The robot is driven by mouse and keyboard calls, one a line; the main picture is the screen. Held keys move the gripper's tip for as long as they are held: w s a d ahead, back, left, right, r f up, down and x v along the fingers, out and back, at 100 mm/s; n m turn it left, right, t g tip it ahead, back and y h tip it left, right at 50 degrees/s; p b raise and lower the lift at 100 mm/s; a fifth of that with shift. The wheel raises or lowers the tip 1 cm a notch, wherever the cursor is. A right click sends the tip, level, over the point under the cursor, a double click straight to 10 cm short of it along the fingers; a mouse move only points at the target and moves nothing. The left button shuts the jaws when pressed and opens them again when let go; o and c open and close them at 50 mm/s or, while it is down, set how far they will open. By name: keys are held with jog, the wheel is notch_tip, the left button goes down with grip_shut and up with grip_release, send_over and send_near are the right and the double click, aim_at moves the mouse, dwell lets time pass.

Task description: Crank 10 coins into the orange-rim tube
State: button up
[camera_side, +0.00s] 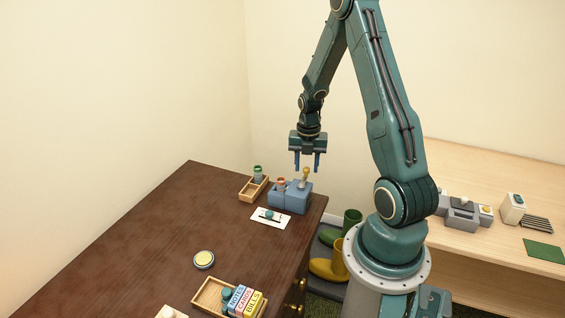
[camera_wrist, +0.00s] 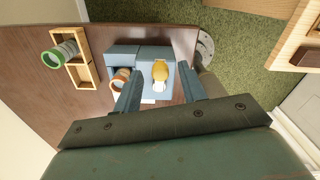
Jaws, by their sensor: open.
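A blue coin machine (camera_side: 288,200) stands near the right edge of the dark table. My gripper (camera_side: 307,164) points down, open and empty, at the crank. In the wrist view its fingers (camera_wrist: 159,80) lie on either side of the knob; contact cannot be told.
A green-rim tube (camera_side: 258,172) stands in a wooden two-part tray (camera_side: 247,192) beyond the machine. A white card (camera_side: 260,220) with a small teal item lies in front. A round yellow-topped tin (camera_side: 204,259) and a wooden box (camera_side: 208,296) are nearer. The table's middle is clear.

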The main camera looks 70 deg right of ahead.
jog(key=shift+f, duration=0.1)
grip_shut()
